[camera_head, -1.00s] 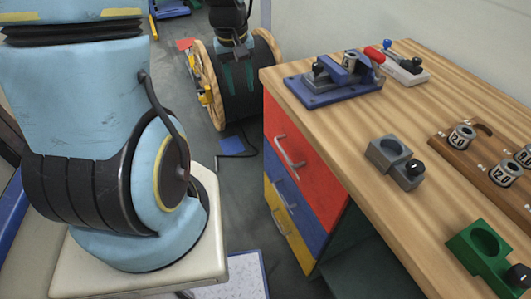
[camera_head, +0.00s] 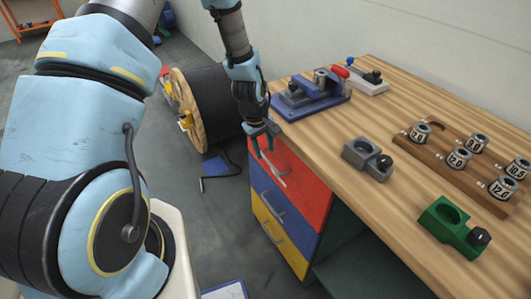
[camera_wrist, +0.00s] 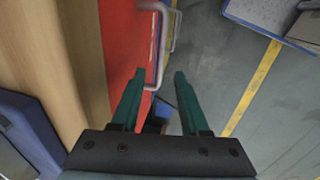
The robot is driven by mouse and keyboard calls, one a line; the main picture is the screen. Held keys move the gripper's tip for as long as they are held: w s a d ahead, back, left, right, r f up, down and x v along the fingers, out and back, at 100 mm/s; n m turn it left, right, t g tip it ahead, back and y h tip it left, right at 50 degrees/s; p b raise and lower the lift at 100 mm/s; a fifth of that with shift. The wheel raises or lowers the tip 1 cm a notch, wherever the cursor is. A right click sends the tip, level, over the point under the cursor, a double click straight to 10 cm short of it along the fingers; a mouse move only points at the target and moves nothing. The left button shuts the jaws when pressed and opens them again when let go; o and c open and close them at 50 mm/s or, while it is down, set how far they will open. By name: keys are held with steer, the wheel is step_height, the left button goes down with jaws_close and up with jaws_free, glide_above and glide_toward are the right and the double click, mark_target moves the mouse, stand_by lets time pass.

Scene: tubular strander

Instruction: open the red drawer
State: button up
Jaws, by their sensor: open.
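The red drawer (camera_head: 300,179) is the top one of a stack under the wooden bench, above a blue and a yellow drawer, and it looks shut. Its grey bar handle (camera_head: 275,170) is on the front face. My gripper (camera_head: 263,152) is open with green fingers, at the upper part of the red front near the handle. In the wrist view the fingers (camera_wrist: 158,75) point toward the handle (camera_wrist: 159,45), which lies just beyond the left fingertip. The red front (camera_wrist: 120,60) is to the left.
The bench top (camera_head: 330,140) overhangs close to my gripper and carries a blue fixture (camera_head: 310,97), a grey holder (camera_head: 367,159), a green holder (camera_head: 452,227) and a brown rack (camera_head: 440,150). A wooden-flanged spool (camera_head: 208,105) stands behind. The floor before the drawers looks mostly free.

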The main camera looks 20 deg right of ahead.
mark_target(267, 159)
steer(key=shift+d+f+p, duration=0.15)
steer(key=shift+f, duration=0.65)
steer(key=shift+d+f+p, duration=0.15)
steer(key=shift+f, duration=0.65)
steer(key=shift+c, duration=0.2)
jaws_close()
